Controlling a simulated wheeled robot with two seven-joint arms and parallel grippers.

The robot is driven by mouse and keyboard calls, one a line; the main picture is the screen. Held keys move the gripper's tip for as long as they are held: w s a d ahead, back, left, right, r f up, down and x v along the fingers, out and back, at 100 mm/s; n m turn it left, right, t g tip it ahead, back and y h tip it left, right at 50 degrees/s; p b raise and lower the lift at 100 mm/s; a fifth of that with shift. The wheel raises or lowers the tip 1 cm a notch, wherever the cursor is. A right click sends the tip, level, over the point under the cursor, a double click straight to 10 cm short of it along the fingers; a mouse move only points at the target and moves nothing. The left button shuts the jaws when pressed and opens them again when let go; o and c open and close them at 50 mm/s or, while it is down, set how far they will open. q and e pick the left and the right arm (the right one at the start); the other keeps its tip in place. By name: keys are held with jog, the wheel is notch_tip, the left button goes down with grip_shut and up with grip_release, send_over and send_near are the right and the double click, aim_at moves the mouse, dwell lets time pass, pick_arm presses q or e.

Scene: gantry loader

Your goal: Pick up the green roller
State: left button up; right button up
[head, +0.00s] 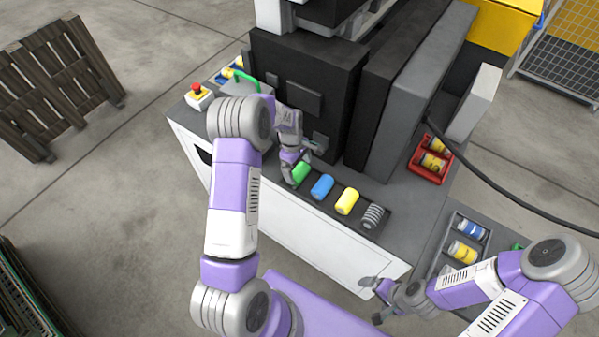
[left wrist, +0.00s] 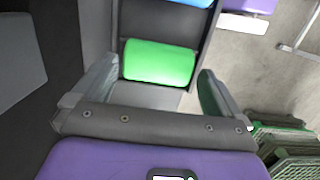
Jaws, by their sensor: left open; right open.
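The green roller (head: 301,173) lies at the left end of a row in a dark tray on the machine's front ledge. It also shows in the left wrist view (left wrist: 159,62), lying crosswise between the fingers. My left gripper (head: 295,172) is open at the green roller, its fingers on either side of the roller's ends with gaps. Whether a finger touches it I cannot tell. My right gripper (head: 372,300) is open and empty, low at the right front corner of the machine, away from the rollers.
Blue (head: 322,187), yellow (head: 347,201) and grey ribbed (head: 372,215) rollers lie to the right of the green one. The dark machine block (head: 305,85) rises behind. A red bin (head: 430,165) and a side tray (head: 466,240) hold other parts. A red button (head: 197,91) stands left.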

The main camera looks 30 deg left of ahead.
pick_arm(q)
jog(key=f, duration=0.2)
jog(key=shift+w+d+f, duration=0.1)
jog(key=shift+d+f, duration=0.15)
jog(key=shift+f, duration=0.1)
jog(key=c, duration=0.9)
